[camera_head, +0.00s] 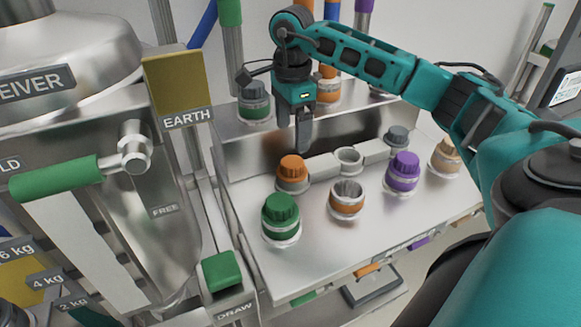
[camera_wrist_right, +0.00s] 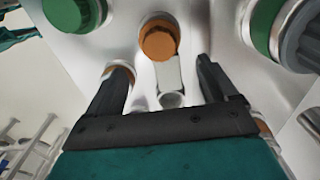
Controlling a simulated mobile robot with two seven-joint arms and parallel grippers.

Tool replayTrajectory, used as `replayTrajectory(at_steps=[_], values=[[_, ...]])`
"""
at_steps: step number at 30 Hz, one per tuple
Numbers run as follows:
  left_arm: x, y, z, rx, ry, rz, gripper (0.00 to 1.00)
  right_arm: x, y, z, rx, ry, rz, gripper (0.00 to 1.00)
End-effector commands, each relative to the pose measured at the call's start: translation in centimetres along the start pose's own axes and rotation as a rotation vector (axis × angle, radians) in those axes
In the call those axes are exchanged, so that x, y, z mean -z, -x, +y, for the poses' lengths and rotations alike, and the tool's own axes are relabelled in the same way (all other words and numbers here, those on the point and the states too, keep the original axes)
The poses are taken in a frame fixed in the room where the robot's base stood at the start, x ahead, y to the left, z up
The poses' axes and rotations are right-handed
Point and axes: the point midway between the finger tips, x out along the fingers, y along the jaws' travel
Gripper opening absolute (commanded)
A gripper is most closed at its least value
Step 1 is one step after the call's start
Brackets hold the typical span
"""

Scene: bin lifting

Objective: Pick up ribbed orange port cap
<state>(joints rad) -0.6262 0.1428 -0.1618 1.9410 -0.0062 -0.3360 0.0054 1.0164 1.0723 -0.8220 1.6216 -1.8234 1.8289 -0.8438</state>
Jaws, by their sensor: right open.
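The ribbed orange port cap (camera_head: 292,168) sits on a pale port on the metal shelf in the head view. In the right wrist view the orange cap (camera_wrist_right: 157,40) lies beyond the fingertips, roughly centred between their lines. My right gripper (camera_head: 302,142) points down above and slightly right of the cap and looks apart from it. In the right wrist view the right gripper (camera_wrist_right: 162,66) has its two fingers spread with nothing held. My left gripper does not show.
A green cap (camera_head: 281,209) is close in front of the orange one. A purple cap (camera_head: 403,165), a grey cap (camera_head: 397,135) and a tan cap (camera_head: 446,151) stand to the right. Two uncapped ports (camera_head: 347,192) (camera_head: 348,156) sit between. A raised metal ledge (camera_head: 345,118) is behind.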

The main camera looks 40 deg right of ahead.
Motion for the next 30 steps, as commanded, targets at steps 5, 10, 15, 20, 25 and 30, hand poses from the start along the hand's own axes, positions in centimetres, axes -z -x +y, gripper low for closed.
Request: replayTrajectory(at_steps=[5,10,15,20,25,30], values=[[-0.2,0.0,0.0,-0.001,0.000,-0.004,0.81,-0.1,-2.4,0.0,-0.002,0.001,-0.001,0.86],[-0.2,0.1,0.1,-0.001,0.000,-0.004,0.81,-0.1,-3.6,0.1,-0.002,0.001,-0.002,0.86],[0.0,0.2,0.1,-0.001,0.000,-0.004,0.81,0.0,-6.3,0.3,-0.004,0.001,-0.002,0.86],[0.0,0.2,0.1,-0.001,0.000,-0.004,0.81,-0.1,-7.9,0.2,-0.001,0.001,-0.003,0.86],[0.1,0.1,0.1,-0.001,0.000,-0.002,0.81,-0.1,-8.1,0.1,0.001,0.001,-0.004,0.86],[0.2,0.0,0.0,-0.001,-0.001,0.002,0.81,-0.1,-8.1,0.2,0.001,0.001,-0.004,0.77]])
